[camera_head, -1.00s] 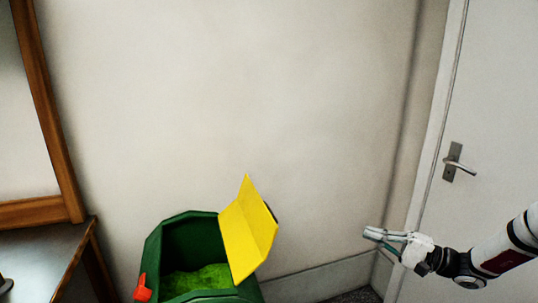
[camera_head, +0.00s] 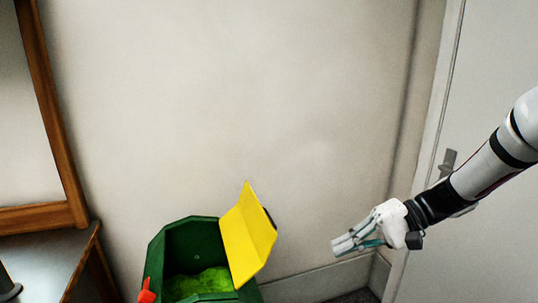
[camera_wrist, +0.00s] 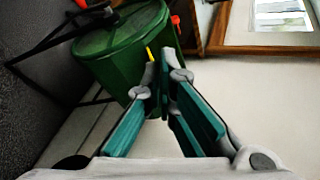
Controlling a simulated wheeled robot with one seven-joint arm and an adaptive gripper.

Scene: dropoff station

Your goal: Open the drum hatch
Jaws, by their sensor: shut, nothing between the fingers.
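The green drum (camera_head: 205,232) stands at the lower middle in the head view. Its yellow hatch (camera_head: 248,235) is swung up and tilted to the right, and the opening shows bright green contents (camera_head: 200,282). The drum (camera_wrist: 125,50) also shows in the wrist view beyond my fingers, with a thin yellow edge of the hatch (camera_wrist: 150,53) near the fingertips. My gripper (camera_head: 336,247) is shut and empty, to the right of the hatch and apart from it in the head view. The drum's lower part is cut off in the head view.
A red part (camera_head: 147,291) sits at the drum's left side. A dark table (camera_head: 45,262) and a wood-framed panel (camera_head: 75,205) are at the left. A door with a handle (camera_head: 447,162) is behind my arm. The wall behind the drum is bare.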

